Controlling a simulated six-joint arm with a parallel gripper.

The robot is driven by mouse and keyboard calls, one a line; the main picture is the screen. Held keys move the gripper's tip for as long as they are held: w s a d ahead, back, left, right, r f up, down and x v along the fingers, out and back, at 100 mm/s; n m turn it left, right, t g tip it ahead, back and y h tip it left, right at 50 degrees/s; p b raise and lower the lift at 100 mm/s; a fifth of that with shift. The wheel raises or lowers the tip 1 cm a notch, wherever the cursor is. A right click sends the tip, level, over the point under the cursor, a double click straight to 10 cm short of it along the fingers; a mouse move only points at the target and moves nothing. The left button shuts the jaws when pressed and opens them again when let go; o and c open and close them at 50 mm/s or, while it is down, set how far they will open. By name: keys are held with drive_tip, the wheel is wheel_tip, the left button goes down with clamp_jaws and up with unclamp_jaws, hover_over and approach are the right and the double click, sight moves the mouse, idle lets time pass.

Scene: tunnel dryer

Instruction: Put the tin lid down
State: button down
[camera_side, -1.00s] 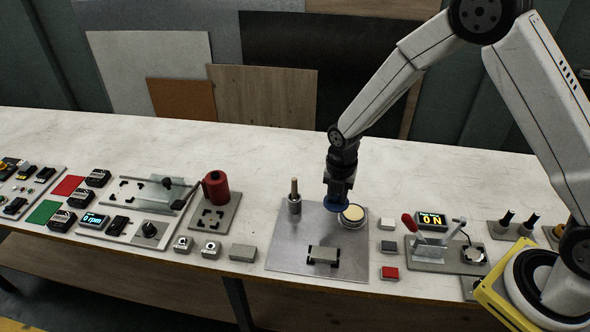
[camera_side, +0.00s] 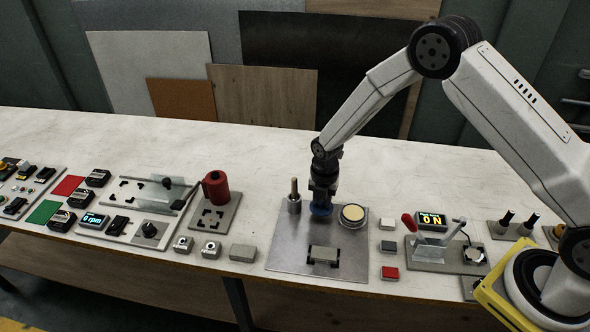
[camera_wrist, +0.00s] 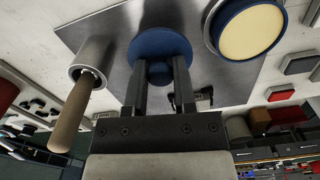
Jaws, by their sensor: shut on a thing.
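The blue round tin lid (camera_side: 320,210) is at the tip of my gripper (camera_side: 322,198), low over the metal plate (camera_side: 290,254). In the wrist view my gripper (camera_wrist: 160,80) is shut on the knob of the lid (camera_wrist: 160,44), with one finger on each side. I cannot tell whether the lid touches the plate. The open tin (camera_side: 353,216) stands just right of the lid. Its cream contents and blue rim show in the wrist view (camera_wrist: 251,31).
A metal holder (camera_wrist: 94,58) with a wooden-handled tool (camera_wrist: 74,115) stands close left of the lid. A grey block (camera_side: 323,255) sits at the plate's front. A red cylinder (camera_side: 216,187) is further left.

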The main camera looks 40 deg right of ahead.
sight(322, 206)
drive_tip(key=shift+f, duration=1.45)
drive_tip(key=shift+f, duration=0.15)
drive_tip(key=shift+c, duration=2.2)
unclamp_jaws()
drive_tip(key=shift+r, duration=0.2)
wheel_tip(322, 206, up, 12)
drive_tip(key=shift+f, duration=0.1)
drive_tip(key=shift+s, duration=0.1)
